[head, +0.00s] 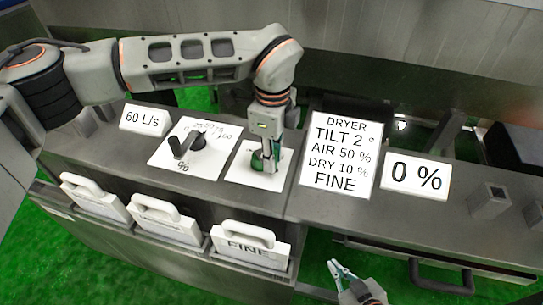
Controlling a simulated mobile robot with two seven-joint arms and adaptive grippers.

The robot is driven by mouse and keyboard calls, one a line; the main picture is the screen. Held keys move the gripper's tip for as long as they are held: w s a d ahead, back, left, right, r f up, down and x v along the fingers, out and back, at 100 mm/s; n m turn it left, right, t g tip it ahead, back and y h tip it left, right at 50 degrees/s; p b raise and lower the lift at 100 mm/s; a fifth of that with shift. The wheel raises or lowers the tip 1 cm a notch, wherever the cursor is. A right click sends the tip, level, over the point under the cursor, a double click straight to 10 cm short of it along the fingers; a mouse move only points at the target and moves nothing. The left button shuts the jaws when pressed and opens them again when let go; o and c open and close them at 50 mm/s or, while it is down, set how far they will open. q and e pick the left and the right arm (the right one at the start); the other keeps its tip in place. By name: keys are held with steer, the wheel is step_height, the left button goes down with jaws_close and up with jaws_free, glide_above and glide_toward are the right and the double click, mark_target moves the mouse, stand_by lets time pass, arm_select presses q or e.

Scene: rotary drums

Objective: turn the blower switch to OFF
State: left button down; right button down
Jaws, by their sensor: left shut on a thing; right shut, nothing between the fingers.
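A white plate (239,171) lies on the grey console top, and my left gripper (270,161) points down onto its middle. The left gripper is shut on what I take to be the blower switch. The switch is mostly hidden by the fingers, so its setting and the plate's markings cannot be read. My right gripper (342,269) is shut and empty, low in front of the console and away from the switch.
Left of the plate is a dark lever knob (186,146) on a white dial plate. Signs read 60 L/s (146,120), DRYER settings (339,156) and 0 % (416,177). White handled plates (244,243), one marked FINE, line the front. A dark handle (440,280) is at lower right.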

arm_select(q)
steer(key=c, duration=1.9)
jaws_free()
steer(key=shift+r, duration=0.1)
step_height(320, 180, up, 12)
steer(key=shift+f, duration=0.1)
